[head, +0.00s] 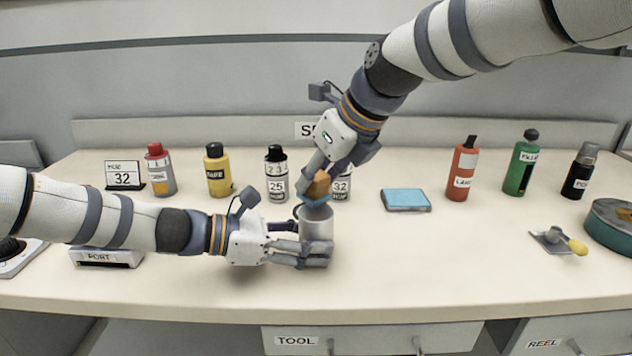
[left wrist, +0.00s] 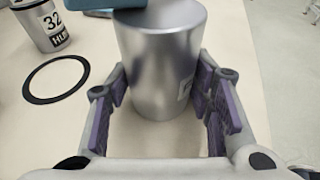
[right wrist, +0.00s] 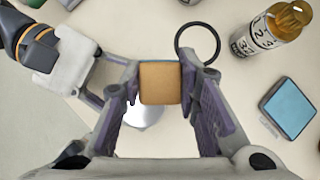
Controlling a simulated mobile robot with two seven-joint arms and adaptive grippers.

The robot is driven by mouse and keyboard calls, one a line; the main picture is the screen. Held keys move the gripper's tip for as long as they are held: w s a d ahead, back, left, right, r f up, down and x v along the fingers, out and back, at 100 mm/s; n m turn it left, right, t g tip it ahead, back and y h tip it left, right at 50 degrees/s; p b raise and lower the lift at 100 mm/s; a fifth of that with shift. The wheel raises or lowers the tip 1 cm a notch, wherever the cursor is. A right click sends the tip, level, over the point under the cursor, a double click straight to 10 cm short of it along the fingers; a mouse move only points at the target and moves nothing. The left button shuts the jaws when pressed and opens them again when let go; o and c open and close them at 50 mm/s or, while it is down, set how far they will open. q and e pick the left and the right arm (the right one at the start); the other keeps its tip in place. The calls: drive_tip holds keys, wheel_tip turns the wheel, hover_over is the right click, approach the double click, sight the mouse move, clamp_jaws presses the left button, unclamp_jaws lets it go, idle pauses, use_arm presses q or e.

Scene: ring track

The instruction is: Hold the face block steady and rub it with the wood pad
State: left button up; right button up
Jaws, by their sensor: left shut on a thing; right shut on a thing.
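The face block, a silver metal cylinder (head: 317,228), stands upright on the table; it also fills the middle of the left wrist view (left wrist: 160,65). My left gripper (head: 303,254) is shut on it low down, one finger on each side. The wood pad (head: 319,187) is a tan block with a blue underside. My right gripper (head: 318,181) is shut on the wood pad, its fingers on both sides in the right wrist view (right wrist: 160,83). The pad is right above the cylinder's top; I cannot tell if they touch. The pad hides much of the cylinder in the right wrist view.
A black ring (left wrist: 56,80) lies beside the cylinder. A bottle marked 32 (head: 343,185) and a bottle marked 25 (head: 276,175) stand close behind. A blue pad (head: 406,199) lies to the right. The front table strip is clear.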

drive_tip(key=shift+w, duration=0.35)
drive_tip(key=shift+r, duration=4.1)
use_arm(q)
drive_tip(key=o, duration=0.9)
drive_tip(key=shift+o, duration=0.2)
drive_tip(key=shift+a, duration=0.1)
